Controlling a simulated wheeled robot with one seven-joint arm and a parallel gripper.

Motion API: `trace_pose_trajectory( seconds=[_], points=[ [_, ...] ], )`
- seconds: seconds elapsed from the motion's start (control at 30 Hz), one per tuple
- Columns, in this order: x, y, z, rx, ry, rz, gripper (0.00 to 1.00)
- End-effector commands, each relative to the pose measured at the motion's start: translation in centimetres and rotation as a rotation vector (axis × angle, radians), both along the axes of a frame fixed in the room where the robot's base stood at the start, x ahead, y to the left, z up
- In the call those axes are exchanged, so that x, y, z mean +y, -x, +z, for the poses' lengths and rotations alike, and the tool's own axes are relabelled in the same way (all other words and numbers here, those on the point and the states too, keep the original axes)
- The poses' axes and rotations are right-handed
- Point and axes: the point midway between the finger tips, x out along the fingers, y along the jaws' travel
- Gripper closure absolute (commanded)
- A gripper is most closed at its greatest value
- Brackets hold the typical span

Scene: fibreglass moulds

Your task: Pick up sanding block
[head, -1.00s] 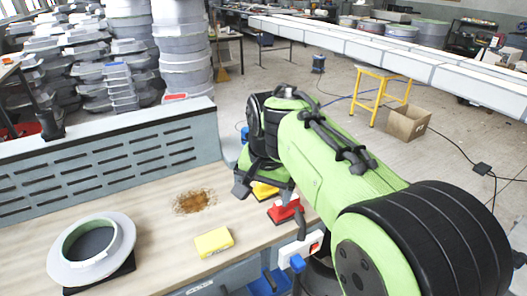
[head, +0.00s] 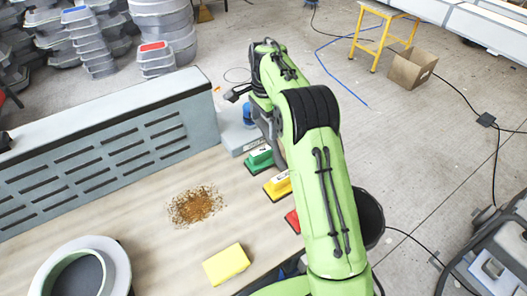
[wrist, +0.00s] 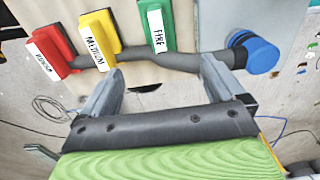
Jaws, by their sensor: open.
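Three sanding blocks with handles and white labels stand in a row at the bench's right edge: green (head: 258,158), yellow (head: 277,186) and red (head: 293,219). In the wrist view the red block (wrist: 52,50) is at the left, the yellow block (wrist: 99,36), labelled MEDIUM, is beside it, and the green block (wrist: 157,25) is at top centre. The red label is hard to read. My gripper (wrist: 165,82) is open and empty, its fingers pointing towards the row, apart from the blocks. In the head view my arm hides much of it.
A plain yellow pad (head: 227,263) lies on the bench beside a brown dust patch (head: 195,205). A round mould (head: 113,265) stands at lower left. A slotted grey panel (head: 100,160) backs the bench. A blue round cap (wrist: 262,56) is close to my right finger.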

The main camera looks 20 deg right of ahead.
Motion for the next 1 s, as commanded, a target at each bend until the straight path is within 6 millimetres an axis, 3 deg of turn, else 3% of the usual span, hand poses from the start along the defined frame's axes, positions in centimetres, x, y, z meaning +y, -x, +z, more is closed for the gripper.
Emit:
trace_pose_trajectory(
  seconds=[0.1,0.3,0.47,0.7,1.0],
  points=[
    [0.0,0.2,-3.3,0.007,0.0,0.001,0.04],
    [0.0,0.1,-8.1,0.006,0.001,0.001,0.04],
    [0.0,0.1,-10.0,0.003,0.0,0.003,0.04],
    [0.3,0.1,-14.2,0.004,0.0,0.003,0.04],
    [0.3,0.0,-14.9,0.001,0.0,0.003,0.06]
  ],
)
